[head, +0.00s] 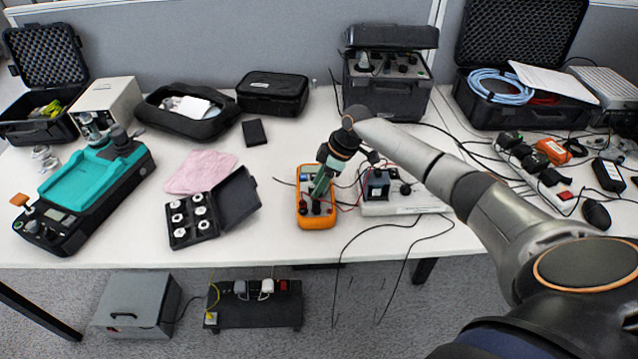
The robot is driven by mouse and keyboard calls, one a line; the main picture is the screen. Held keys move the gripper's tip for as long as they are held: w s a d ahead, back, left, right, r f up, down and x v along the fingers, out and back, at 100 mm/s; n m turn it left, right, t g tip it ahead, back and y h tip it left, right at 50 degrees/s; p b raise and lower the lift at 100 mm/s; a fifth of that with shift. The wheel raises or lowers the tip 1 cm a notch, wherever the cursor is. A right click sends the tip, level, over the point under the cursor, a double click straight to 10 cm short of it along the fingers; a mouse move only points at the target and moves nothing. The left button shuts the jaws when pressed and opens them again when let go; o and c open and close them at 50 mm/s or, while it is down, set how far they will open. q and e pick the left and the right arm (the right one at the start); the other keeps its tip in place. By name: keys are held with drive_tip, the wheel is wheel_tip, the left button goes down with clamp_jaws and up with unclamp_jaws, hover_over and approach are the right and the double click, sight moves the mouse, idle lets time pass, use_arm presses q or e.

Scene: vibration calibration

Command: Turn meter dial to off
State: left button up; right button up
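The orange meter (318,219) lies on the white table near its front edge, at the middle of the head view. My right arm comes in from the right, and my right gripper (319,199) points down onto the meter's face. The fingertips are over the area around the meter's dial, which is largely hidden behind them. I cannot tell whether the fingers touch the dial or how far apart they are. The dial's setting cannot be read. My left gripper is not in view.
A small white-based device (405,203) with cables stands right of the meter. An open black case of white round parts (194,217) and a pink cloth (201,172) lie left of it. A teal instrument (90,190) is further left. Cables hang over the table's front edge.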

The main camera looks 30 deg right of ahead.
drive_tip(key=shift+o, duration=1.2)
drive_tip(key=shift+d, duration=0.1)
drive_tip(key=v, duration=1.2)
drive_tip(key=shift+r+p, duration=0.3)
drive_tip(key=shift+s+f, duration=0.1)
drive_tip(key=shift+s, duration=0.05)
